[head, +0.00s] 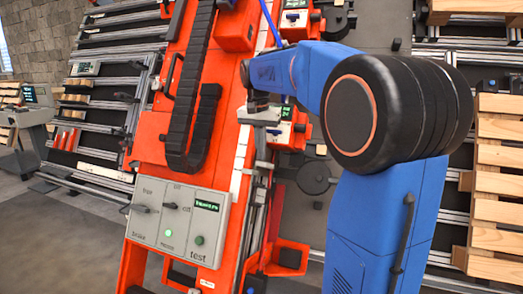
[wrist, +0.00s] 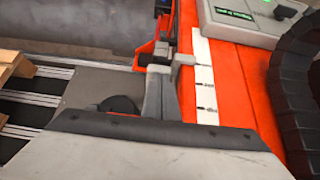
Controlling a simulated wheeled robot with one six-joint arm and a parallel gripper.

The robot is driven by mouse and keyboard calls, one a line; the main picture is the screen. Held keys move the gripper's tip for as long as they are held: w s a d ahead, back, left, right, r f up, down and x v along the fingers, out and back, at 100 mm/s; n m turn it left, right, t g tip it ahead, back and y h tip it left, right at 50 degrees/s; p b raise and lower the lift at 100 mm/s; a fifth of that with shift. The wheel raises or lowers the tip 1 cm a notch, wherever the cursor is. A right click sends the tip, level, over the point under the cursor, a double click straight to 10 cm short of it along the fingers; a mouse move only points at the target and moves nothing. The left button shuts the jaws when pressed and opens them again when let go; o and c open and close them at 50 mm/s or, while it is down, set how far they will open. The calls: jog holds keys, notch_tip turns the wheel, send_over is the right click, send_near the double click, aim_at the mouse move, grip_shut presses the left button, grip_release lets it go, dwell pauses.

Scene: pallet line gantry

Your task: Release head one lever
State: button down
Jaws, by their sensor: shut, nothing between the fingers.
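Two orange-red head units with small green displays sit along the gantry beam. One head unit (head: 296,30) is at the top, and the other head unit (head: 284,140) is lower, just right of the beam. Each has a small dark lever on its pale face; I cannot tell which is head one. My gripper (head: 262,114) is in front of the beam's right edge, left of the lower unit. In the wrist view, my gripper (wrist: 158,80) is shut and empty, beside the beam's white scale strip. No head lever is clear in that view.
The orange beam (head: 160,150) carries a black cable chain (head: 190,110) and a grey control panel (head: 180,220) with a lever, knobs and a green light. The panel also shows in the wrist view (wrist: 240,18). Wooden pallets (head: 498,190) stand at right. Open floor lies at lower left.

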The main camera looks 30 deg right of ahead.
jog(key=shift+s+a+f+h, duration=0.15)
jog(key=shift+a+f+h, duration=0.05)
jog(key=shift+f+h, duration=0.1)
jog(key=shift+s+a+f+t+h, duration=0.4)
jog(key=shift+a+f+t+h, duration=0.2)
jog(key=shift+t+h, duration=0.1)
jog(key=shift+s+a+f+t+h, duration=0.15)
jog(key=shift+s+a+f, duration=0.05)
jog(key=shift+f, duration=0.4)
jog(key=shift+s+a+f+t+h, duration=0.15)
jog(key=shift+a+f+t+h, duration=0.05)
jog(key=shift+f, duration=0.4)
jog(key=shift+s+a+f+t+h, duration=0.15)
jog(key=shift+s+a+f, duration=0.05)
jog(key=shift+f, duration=0.4)
jog(key=shift+f, duration=0.1)
